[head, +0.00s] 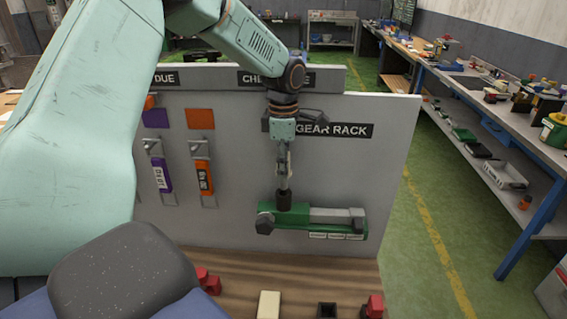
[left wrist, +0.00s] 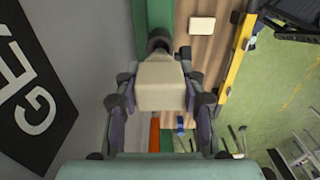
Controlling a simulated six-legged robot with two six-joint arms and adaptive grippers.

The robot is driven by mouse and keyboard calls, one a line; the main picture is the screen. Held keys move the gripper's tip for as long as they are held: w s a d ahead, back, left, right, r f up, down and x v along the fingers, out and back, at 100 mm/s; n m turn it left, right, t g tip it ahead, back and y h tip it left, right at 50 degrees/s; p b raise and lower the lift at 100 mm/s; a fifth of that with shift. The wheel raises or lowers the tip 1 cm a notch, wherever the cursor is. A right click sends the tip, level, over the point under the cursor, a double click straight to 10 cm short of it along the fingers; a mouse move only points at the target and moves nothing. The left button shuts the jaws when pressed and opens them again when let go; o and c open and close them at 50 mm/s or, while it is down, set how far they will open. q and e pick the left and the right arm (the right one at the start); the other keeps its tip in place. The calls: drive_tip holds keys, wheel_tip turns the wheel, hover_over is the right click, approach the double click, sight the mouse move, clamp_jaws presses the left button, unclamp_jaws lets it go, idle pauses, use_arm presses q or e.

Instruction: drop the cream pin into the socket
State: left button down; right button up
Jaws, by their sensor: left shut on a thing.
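My left gripper (head: 284,172) points down in front of the grey panel, over a dark upright collar (head: 285,200) on the green gear-rack fixture (head: 268,216). In the left wrist view my left gripper (left wrist: 162,88) is shut on a cream block (left wrist: 163,86), seemingly the cream pin, with a finger on each side. The dark round collar (left wrist: 160,40) lies just beyond the pin's far end. The pin hides part of the collar, so I cannot tell whether they touch or whether the collar is the socket. My right gripper is not in view.
The grey panel (head: 390,130) stands close behind the gripper. On the wooden table (head: 240,270) are a separate cream block (head: 268,305), a dark square piece (head: 327,310) and red parts (head: 374,305). Weighted tags (head: 203,177) hang left on the panel. A workbench (head: 470,90) stands right.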

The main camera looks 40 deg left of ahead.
sight(284, 189)
use_arm(q)
drive_tip(key=shift+p, duration=0.65)
idle(0.8)
drive_tip(key=shift+f+b, duration=1.05)
drive_tip(key=shift+f, duration=1.7)
drive_tip(key=c, duration=0.7)
unclamp_jaws()
wheel_tip(284, 189, up, 12)
idle(0.4)
